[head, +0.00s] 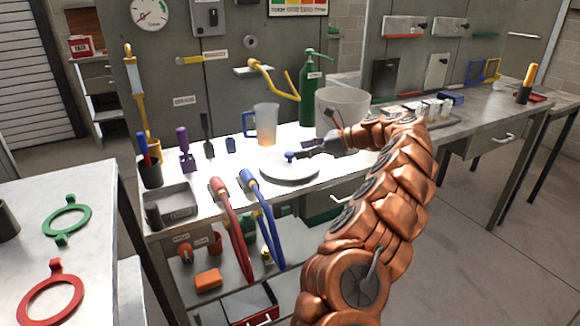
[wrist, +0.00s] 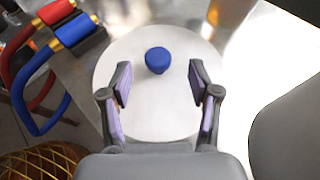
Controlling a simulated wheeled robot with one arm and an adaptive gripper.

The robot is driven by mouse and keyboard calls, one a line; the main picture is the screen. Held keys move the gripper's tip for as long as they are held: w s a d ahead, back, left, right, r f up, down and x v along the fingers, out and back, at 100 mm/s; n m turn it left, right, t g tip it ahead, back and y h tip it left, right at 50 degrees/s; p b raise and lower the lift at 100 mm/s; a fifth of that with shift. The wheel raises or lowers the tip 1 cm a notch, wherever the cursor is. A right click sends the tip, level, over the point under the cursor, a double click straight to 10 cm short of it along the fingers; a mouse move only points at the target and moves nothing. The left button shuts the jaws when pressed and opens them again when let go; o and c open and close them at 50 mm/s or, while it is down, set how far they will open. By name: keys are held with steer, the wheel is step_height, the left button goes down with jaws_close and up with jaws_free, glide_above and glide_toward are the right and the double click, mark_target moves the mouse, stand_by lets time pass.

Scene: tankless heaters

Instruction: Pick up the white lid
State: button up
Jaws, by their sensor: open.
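The white lid (head: 282,173) is a round disc with a blue knob (head: 291,156) on top. It lies on the workbench in the head view, in front of the clear pitcher. In the wrist view the lid (wrist: 150,115) fills the middle, and its blue knob (wrist: 158,60) stands just beyond the fingertips. My gripper (head: 306,151) is close to the knob from the right in the head view. In the wrist view my gripper (wrist: 160,82) is open, with its two purple-padded fingers apart over the lid and nothing between them.
A clear pitcher (head: 266,124) with a blue handle, a green bottle (head: 310,92) and a whitish bucket (head: 342,104) stand behind the lid. Red (head: 224,195) and blue (head: 250,185) hoses hang over the bench's front edge to the left. A grey bin (head: 176,204) sits farther left.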

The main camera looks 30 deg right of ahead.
mark_target(292, 153)
steer(key=shift+b+x, duration=0.7)
steer(key=shift+x, duration=1.9)
steer(key=shift+s+a+f, duration=0.1)
steer(key=shift+s+f, duration=0.05)
jaws_close()
